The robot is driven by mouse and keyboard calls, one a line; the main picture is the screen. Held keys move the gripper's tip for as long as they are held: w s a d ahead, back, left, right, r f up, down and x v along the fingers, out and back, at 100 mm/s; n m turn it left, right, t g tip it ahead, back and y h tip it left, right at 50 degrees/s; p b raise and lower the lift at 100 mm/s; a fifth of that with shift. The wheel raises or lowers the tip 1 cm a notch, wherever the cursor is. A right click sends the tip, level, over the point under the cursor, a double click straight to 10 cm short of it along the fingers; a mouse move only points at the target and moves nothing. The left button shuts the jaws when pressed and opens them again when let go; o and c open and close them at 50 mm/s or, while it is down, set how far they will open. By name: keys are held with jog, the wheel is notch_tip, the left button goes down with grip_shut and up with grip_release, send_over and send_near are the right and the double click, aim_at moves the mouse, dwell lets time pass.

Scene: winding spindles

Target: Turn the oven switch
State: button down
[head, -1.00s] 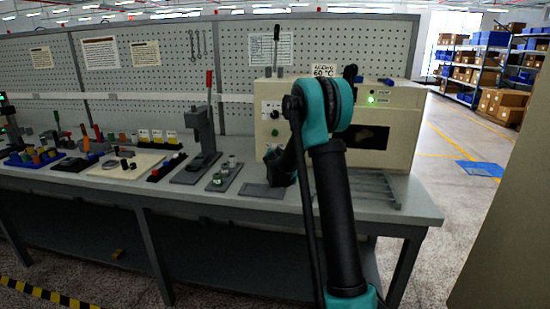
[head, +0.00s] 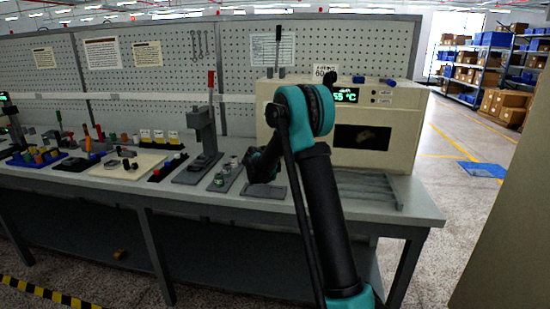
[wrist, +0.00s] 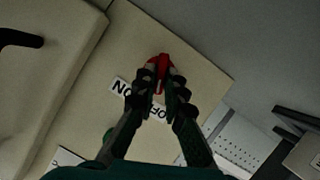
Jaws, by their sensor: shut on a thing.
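The cream oven (head: 385,135) stands on the bench with a dark window and a lit green display (head: 345,96) that ends in "°C". In the wrist view, the red switch (wrist: 161,66) sits on a cream surface beside "ON" and "OFF" labels (wrist: 121,87). My gripper (wrist: 160,82) is shut on the red switch, with its dark fingertips on both sides of it. The head view shows my gripper (head: 260,168) low at the oven's left front, partly behind my arm. The switch is hidden there.
Left of the oven are a grey press with a red lever (head: 203,125), a small tray of parts (head: 227,177) and several coloured tools. A slatted grey rack (head: 365,188) lies before the oven. A pegboard (head: 150,60) stands behind.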

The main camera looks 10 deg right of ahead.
jog(key=shift+a+f+n+h, duration=0.1)
jog(key=shift+a+n+h, duration=0.05)
jog(key=shift+n+h, duration=0.55)
jog(key=shift+n, duration=0.3)
jog(key=c, duration=1.6)
grip_release()
jog(key=v, duration=1.2)
